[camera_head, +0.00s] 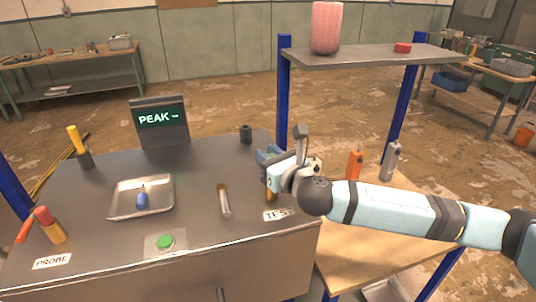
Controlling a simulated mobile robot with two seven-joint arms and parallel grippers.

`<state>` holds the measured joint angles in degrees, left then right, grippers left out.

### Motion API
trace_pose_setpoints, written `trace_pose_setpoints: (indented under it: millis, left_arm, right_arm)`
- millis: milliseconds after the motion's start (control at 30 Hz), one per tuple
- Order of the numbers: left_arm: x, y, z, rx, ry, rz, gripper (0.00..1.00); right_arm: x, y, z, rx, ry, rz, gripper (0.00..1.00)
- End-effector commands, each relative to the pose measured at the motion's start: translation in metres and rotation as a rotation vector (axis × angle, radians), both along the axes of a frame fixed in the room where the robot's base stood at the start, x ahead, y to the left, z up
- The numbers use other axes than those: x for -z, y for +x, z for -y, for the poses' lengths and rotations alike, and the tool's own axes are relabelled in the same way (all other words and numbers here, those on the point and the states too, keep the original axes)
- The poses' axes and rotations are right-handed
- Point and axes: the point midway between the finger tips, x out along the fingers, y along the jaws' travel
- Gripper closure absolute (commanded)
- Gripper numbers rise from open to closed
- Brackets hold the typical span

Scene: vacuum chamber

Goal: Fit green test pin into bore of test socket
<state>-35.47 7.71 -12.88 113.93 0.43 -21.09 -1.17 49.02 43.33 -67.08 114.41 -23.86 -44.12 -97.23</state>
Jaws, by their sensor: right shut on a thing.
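My right gripper (272,168) is over the right part of the dark bench, just above the TEST label (277,214) in the picture. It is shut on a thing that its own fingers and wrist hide. I cannot make out the green test pin anywhere. A small orange-brown cylinder (270,194), which looks like the test socket, shows under the gripper behind the label. Its top and bore are hidden by the gripper, so I cannot tell whether anything touches it or sits in it. My left gripper is not in view.
On the bench are a PEAK display (159,122), a metal tray (121,204) with a blue piece, a green button (165,241), a red-handled probe (44,217), a yellow-handled piece (74,140), a dark cylinder (246,134) and a lying rod (223,200). A shelf (375,57) rises behind my right arm.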

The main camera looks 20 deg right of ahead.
Motion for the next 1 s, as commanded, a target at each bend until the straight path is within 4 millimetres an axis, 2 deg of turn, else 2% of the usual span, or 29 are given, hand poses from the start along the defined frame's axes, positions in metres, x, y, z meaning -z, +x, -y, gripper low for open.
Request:
trace_pose_setpoints:
  millis: [400, 1000]
  left_arm:
    - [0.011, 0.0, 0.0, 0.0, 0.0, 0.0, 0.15]
    - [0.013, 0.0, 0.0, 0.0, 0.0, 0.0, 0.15]
  right_arm:
    - [0.019, 0.0, 0.0, 0.001, 0.0, -0.001, 0.98]
    - [0.024, 0.0, 0.0, 0.0, 0.0, -0.001, 0.98]
